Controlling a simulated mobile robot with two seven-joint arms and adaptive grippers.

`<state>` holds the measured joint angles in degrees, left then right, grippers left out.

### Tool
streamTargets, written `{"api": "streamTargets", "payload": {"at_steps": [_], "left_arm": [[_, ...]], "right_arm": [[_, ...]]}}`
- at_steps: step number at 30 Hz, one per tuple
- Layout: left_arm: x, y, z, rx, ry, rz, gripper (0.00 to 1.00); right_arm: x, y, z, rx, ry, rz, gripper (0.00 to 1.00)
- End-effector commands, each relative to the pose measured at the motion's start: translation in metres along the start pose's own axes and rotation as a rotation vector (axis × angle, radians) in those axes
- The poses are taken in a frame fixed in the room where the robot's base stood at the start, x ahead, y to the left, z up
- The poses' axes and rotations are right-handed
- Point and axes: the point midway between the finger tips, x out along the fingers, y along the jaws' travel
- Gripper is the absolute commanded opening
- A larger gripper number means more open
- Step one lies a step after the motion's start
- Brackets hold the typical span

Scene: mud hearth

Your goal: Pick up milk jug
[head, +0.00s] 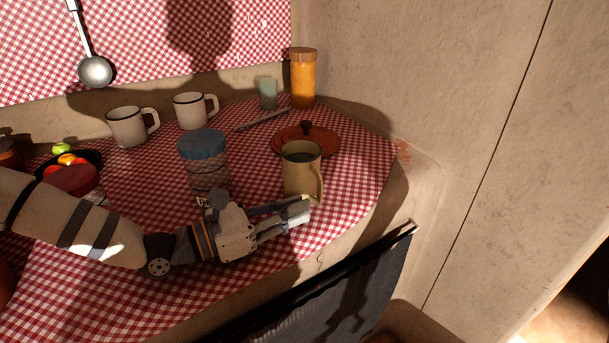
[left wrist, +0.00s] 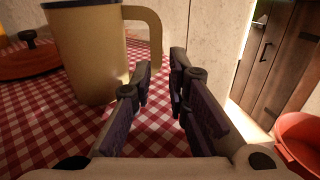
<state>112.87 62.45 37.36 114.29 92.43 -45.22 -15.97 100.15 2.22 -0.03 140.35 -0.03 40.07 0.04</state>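The milk jug, a tan mug-like vessel with a dark rim (head: 299,173), stands upright on the checked cloth at the counter's right part. Its handle faces the front right. In the left wrist view the jug (left wrist: 88,55) fills the upper left, with its handle pointing right, beyond the left finger. My left gripper (head: 303,208) is just in front of the jug, low over the cloth. In the left wrist view its two fingers (left wrist: 161,72) are apart with nothing between them. I cannot tell whether a finger touches the jug. My right gripper is in neither view.
A blue-lidded jar (head: 203,165) stands left of the jug. A terracotta lid (head: 330,140) lies behind it. Two white mugs (head: 127,128), a green cup (head: 268,94) and an orange jar (head: 303,80) stand farther back. A wall rises at right; a dark cloth (head: 365,290) hangs below the counter edge.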

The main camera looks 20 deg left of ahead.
Motion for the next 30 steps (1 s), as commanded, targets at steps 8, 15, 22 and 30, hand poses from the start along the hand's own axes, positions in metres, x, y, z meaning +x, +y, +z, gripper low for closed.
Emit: {"api": "streamTargets", "payload": {"at_steps": [8,15,22,30], "left_arm": [[0.046,0.002,0.011,0.003,-0.001,-0.003,0.15],[0.060,0.003,0.011,0.000,-0.001,0.001,0.15],[0.059,0.003,0.011,0.001,-0.002,0.001,0.00],[0.060,0.003,0.013,0.003,-0.005,0.001,0.00]], "right_arm": [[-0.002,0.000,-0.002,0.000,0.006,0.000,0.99],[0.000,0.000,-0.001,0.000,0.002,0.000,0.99],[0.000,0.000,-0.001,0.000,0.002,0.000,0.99],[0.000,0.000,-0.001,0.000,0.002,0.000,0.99]]}}
